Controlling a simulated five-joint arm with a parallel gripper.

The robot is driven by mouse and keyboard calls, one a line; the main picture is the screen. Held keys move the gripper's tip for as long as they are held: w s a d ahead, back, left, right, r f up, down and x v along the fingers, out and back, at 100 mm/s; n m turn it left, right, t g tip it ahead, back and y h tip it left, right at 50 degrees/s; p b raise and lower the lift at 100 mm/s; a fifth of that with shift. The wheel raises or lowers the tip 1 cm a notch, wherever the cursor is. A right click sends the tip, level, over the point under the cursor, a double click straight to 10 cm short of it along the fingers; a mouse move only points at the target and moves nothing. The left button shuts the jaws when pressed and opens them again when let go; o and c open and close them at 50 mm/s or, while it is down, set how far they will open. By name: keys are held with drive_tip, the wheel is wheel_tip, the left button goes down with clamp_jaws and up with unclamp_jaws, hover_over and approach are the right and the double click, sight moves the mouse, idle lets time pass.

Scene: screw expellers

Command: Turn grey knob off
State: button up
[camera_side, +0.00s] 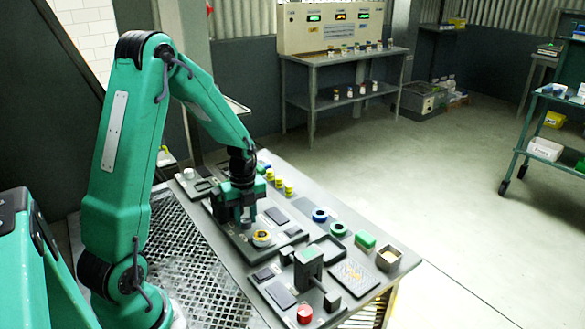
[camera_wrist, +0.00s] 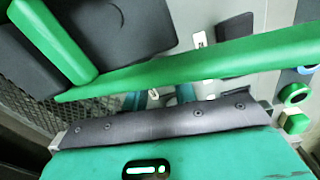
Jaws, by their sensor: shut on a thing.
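My gripper (camera_side: 243,220) points down over the grey panel (camera_side: 228,240) on the bench in the side view. Its jaws are shut on a small grey part low at the panel, which I take to be the grey knob. The fingers hide most of this part, so its turn angle cannot be told. A yellow-ringed round knob (camera_side: 262,238) stands just right of and in front of my gripper. In the wrist view my own gripper body covers most of the picture, and the knob cannot be made out.
A grey block fixture (camera_side: 308,266) and a red button (camera_side: 304,314) stand nearer the front. Blue (camera_side: 320,214) and green (camera_side: 338,229) rings, a green block (camera_side: 365,240) and several yellow pieces (camera_side: 279,183) line the right side. A perforated plate (camera_side: 190,262) lies left.

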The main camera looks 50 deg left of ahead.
sight(247, 219)
idle(0.3)
drive_tip(key=o, duration=1)
drive_tip(key=shift+r, duration=0.15)
drive_tip(key=shift+w+r, duration=0.15)
drive_tip(key=shift+r, duration=3.65)
drive_tip(key=shift+r, duration=0.1)
